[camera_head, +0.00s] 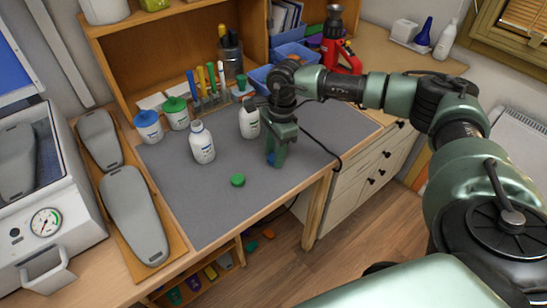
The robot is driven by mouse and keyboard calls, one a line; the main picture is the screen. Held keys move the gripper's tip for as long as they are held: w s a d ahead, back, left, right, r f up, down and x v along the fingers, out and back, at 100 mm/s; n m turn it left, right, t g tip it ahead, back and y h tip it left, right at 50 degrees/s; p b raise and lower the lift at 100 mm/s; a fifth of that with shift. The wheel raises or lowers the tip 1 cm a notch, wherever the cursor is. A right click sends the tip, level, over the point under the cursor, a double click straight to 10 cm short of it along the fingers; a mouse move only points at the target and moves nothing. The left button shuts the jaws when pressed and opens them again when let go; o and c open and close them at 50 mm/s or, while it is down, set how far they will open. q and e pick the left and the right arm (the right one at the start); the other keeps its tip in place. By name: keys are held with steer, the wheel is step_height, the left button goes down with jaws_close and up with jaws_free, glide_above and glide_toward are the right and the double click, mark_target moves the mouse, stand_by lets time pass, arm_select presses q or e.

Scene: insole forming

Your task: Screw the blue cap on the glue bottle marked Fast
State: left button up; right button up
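My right gripper (277,158) points down over the right part of the grey mat, with the blue cap (270,161) showing at its fingertips. It looks shut on the cap, which is partly hidden by the fingers. The labels are too small to read, so I cannot tell which says Fast. A green cap (238,180) lies on the mat. My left gripper is out of view.
A blue-lidded jar (148,127) and a green-lidded jar (176,114) stand at the mat's back left. Behind are a pen rack (207,104) and blue bins (262,77). Grey insole forms (136,216) lie left. The front of the grey mat (200,215) is clear.

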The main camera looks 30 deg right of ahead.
jaws_close()
steer(key=shift+r, duration=0.1)
step_height(320, 180, up, 20)
steer(key=b, duration=0.3)
